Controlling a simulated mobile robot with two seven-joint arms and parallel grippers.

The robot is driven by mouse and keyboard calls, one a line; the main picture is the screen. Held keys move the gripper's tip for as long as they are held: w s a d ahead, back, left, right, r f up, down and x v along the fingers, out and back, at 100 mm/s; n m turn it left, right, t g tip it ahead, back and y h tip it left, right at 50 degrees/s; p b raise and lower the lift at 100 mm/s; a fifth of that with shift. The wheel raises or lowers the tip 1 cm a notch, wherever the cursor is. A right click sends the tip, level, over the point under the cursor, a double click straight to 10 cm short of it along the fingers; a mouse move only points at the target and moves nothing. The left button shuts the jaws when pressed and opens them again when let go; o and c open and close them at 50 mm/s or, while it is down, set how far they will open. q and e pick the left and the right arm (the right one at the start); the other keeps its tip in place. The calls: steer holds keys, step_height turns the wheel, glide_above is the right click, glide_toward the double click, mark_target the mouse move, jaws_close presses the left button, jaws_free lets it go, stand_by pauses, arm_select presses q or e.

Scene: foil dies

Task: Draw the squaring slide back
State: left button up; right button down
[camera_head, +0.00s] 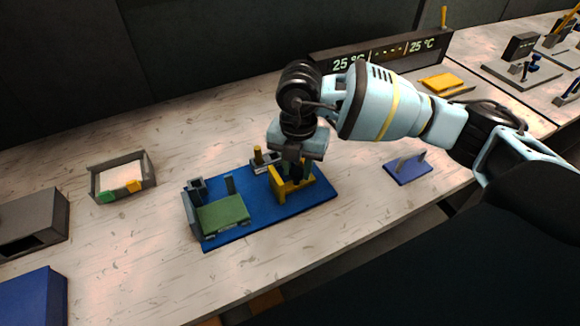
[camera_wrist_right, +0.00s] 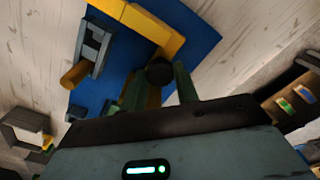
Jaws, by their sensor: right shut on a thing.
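A blue base plate (camera_head: 250,217) holds a green block (camera_head: 222,213) at its left end and a yellow bracket (camera_head: 293,187) towards its right. A small grey block with a yellow peg (camera_head: 258,154) sits at its back edge. I cannot tell which of these parts is the squaring slide. My right gripper (camera_head: 300,170) points down at the bracket. In the wrist view its fingers are shut on a dark round-ended knob (camera_wrist_right: 160,72) beside the yellow bracket (camera_wrist_right: 140,22). The fingers partly hide the knob. My left gripper is out of view.
A grey tray (camera_head: 150,170) with green and yellow pieces stands on the left. A small blue stand (camera_head: 410,173) with posts is on the right. A display bar (camera_head: 385,50) runs along the back. Bare table lies around the base plate.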

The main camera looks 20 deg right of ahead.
steer(key=c, duration=1.1)
jaws_free()
steer(key=shift+d, duration=0.35)
steer(key=shift+o, duration=0.2)
steer(key=shift+a, duration=0.1)
step_height(320, 180, up, 8)
steer(key=shift+f, duration=0.1)
